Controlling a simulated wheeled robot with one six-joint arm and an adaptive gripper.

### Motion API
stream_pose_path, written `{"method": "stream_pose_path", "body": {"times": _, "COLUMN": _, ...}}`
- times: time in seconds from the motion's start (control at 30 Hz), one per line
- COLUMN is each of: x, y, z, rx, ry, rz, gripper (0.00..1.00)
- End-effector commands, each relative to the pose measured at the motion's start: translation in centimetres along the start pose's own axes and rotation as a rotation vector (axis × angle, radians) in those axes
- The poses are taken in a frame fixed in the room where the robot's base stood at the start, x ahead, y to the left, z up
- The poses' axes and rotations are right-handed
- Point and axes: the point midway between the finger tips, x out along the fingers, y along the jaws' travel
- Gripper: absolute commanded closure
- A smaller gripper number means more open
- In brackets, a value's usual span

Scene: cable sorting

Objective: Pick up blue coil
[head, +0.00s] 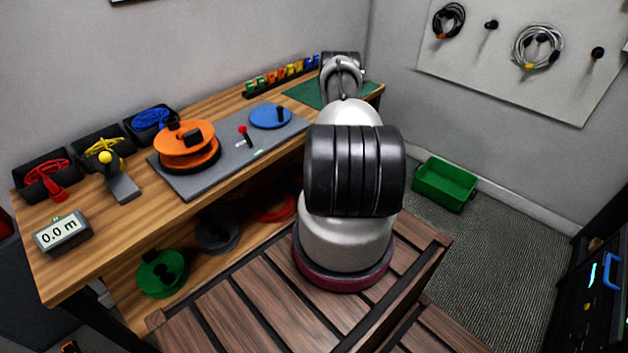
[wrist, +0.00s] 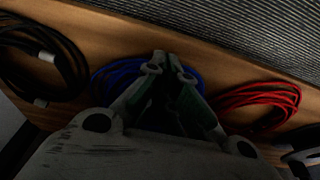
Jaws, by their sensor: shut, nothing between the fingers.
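A blue coil (wrist: 118,74) lies on a wooden surface in the wrist view, between a black coil and a red coil. My gripper (wrist: 167,60) is in front of the blue coil and covers its middle; blue loops show on both sides of the fingers. The fingers are together with nothing held. I cannot tell whether they touch the coil. In the head view my gripper is not visible, and I cannot make out this coil there. A separate blue cable (head: 152,118) sits in a black bin on the bench.
In the wrist view a black coil (wrist: 40,62) lies left and a red coil (wrist: 258,102) lies right, close by. The bench (head: 85,270) holds an orange reel (head: 185,146) and bins. A lower shelf is under it. A green crate (head: 445,184) is on the floor.

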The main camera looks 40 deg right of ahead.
Motion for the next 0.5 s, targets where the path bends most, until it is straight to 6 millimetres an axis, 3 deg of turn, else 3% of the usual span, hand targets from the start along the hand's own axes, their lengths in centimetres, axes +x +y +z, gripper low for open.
{"method": "stream_pose_path", "body": {"times": 0.3, "x": 0.6, "y": 0.0, "z": -2.5, "rx": -0.002, "ry": 0.003, "rz": 0.000, "gripper": 1.00}}
{"method": "stream_pose_path", "body": {"times": 0.5, "x": 1.7, "y": -0.1, "z": -2.5, "rx": 0.000, "ry": -0.002, "rz": 0.000, "gripper": 1.00}}
